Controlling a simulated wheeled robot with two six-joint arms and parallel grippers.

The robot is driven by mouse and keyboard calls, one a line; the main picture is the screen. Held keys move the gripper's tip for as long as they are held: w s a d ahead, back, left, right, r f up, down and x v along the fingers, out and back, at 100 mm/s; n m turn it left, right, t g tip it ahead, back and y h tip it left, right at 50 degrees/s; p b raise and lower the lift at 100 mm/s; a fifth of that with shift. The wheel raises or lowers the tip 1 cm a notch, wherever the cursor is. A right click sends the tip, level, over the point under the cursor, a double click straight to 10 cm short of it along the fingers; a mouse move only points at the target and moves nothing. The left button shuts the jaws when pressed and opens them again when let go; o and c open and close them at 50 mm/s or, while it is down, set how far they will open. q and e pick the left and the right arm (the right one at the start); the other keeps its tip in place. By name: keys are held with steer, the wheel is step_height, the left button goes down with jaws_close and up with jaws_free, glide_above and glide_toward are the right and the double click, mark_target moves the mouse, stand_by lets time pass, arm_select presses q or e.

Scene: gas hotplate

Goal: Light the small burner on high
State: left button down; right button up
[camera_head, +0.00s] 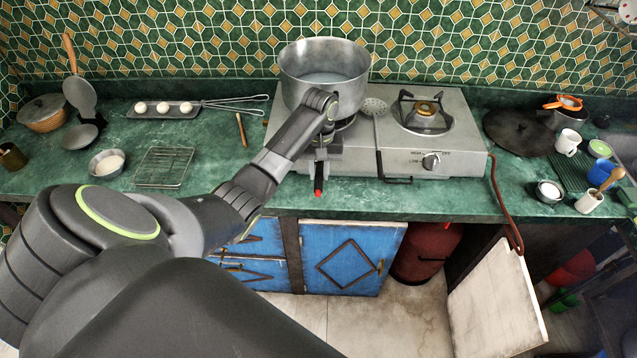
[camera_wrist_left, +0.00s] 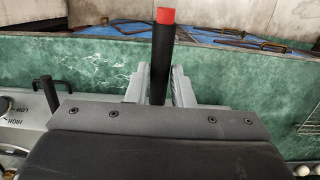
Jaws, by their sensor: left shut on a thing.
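The gas hotplate (camera_head: 465,130) stands on the green counter. Its right burner (camera_head: 425,110) has a small brass cap under a dark pan support, with no flame visible. The right knob (camera_head: 431,161) is on the front panel between HIGH, OFF and LOW marks; part of it shows in the left wrist view (camera_wrist_left: 4,104). My left gripper (camera_head: 318,160) is in front of the hotplate's left half, shut on a black stick with a red end, which looks like a lighter (camera_head: 319,178). In the left wrist view the lighter (camera_wrist_left: 162,60) stands between the fingers. My right gripper is out of view.
A steel pot (camera_head: 325,75) covers the left burner. A skimmer (camera_head: 375,106) lies between the burners, its black handle over the front edge. A dark round lid (camera_head: 518,132) is right of the hotplate; a wire rack (camera_head: 164,167) is left. A brown hose (camera_head: 495,190) hangs at the right.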

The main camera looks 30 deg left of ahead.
arm_select(q)
steer(key=w+a+b, duration=0.1)
steer(key=w, duration=0.1)
steer(key=w+a+b, duration=0.1)
steer(key=w+b, duration=0.1)
steer(key=w+a+b, duration=0.1)
steer(key=w+b, duration=0.1)
steer(key=shift+w+a+f, duration=0.2)
steer(key=shift+a+f, duration=0.2)
steer(key=shift+w+a+r+b, duration=0.1)
steer(key=shift+w+a+b, duration=0.15)
steer(key=shift+w+b, duration=0.1)
steer(key=shift+w+r, duration=0.1)
steer(key=shift+r, duration=0.05)
